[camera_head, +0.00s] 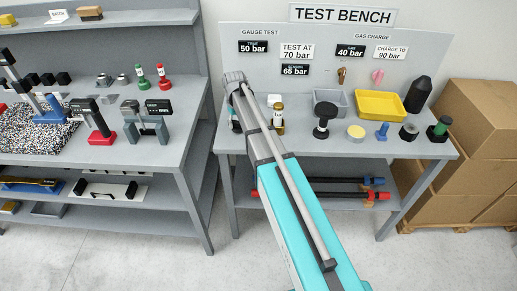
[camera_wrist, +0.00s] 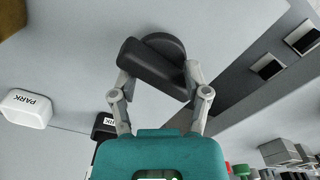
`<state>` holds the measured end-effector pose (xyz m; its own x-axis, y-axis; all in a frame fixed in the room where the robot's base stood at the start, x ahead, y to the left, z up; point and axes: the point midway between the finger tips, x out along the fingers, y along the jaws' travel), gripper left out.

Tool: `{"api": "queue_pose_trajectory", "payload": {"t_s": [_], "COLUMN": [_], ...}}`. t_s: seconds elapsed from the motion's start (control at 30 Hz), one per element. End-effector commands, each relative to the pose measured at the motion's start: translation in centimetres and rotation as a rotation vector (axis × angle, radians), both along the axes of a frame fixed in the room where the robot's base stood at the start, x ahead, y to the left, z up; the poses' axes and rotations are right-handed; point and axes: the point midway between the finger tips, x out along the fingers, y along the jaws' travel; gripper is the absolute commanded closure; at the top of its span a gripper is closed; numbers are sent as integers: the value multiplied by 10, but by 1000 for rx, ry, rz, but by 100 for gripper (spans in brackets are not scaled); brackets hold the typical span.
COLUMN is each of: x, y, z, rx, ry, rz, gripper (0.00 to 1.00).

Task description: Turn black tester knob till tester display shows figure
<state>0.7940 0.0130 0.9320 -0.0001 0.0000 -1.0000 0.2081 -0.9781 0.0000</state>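In the wrist view, a black round part with a thick black bar across it (camera_wrist: 150,62) lies just beyond my gripper (camera_wrist: 160,82). I cannot tell for sure that it is the tester knob. My gripper's fingers are spread, one near each end of the bar; the right finger overlaps its right end. Contact is unclear. In the head view, my gripper (camera_head: 235,80) is at the far end of my teal arm, by the left end of the test bench (camera_head: 300,146). The fingertips are hard to make out there.
A gold-and-white cylinder (camera_head: 278,118), a black round-headed piece (camera_head: 322,120) and a yellow tray (camera_head: 380,105) stand on the bench. Shelves (camera_head: 190,130) are left; cardboard boxes (camera_head: 485,125) right.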

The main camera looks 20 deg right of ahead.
Motion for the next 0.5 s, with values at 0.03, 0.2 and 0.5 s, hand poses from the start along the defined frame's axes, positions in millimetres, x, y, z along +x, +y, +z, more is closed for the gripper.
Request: {"api": "queue_pose_trajectory", "payload": {"t_s": [0.03,0.2,0.5], "x": [0,0,0], "y": [0,0,0], "z": [0,0,0], "rx": [0,0,0], "ry": [-1,-1,-1], "rz": [-32,-148,-350], "gripper": [40,40,40]}}
